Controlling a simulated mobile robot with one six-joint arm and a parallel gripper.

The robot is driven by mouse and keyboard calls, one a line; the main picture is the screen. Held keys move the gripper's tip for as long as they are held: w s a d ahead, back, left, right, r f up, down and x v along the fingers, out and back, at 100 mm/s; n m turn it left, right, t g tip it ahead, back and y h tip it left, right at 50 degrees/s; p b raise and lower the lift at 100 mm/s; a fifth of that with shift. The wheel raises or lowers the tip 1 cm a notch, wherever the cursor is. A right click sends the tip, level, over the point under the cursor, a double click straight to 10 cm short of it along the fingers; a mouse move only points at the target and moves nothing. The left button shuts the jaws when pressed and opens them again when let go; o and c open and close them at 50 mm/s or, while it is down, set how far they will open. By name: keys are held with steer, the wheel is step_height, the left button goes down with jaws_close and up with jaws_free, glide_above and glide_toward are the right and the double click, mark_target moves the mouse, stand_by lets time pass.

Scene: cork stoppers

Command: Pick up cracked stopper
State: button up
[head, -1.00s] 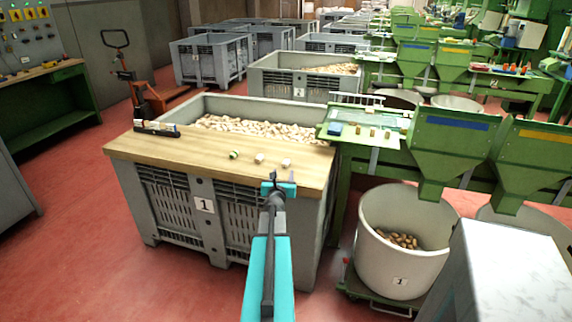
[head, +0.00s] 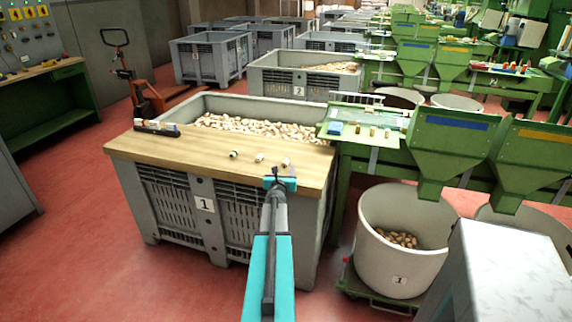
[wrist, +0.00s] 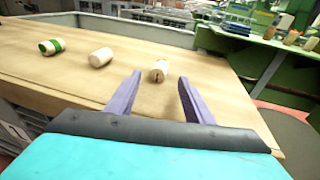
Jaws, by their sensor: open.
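The cracked stopper (wrist: 159,71) lies on the wooden board, with a dark split on its near end. In the head view it is the rightmost stopper (head: 285,163). A plain stopper (wrist: 100,57) lies to its left, and a green-banded stopper (wrist: 52,46) lies farther left. My gripper (wrist: 158,88) is open and empty. Its two purple fingers point toward the cracked stopper, which shows between and just beyond the fingertips. In the head view my gripper (head: 280,180) is at the board's front right, close to that stopper.
The board (head: 200,160) lies across a grey crate (head: 170,205) full of stoppers. A dark tray (head: 157,129) sits at the board's left end. A green machine (head: 440,140) stands to the right, above a white bin (head: 385,262).

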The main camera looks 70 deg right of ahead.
mark_target(285, 164)
steer(key=shift+d, duration=0.1)
steer(key=shift+p+x, duration=0.85)
steer(key=shift+x, duration=1.65)
steer(key=c, duration=1.1)
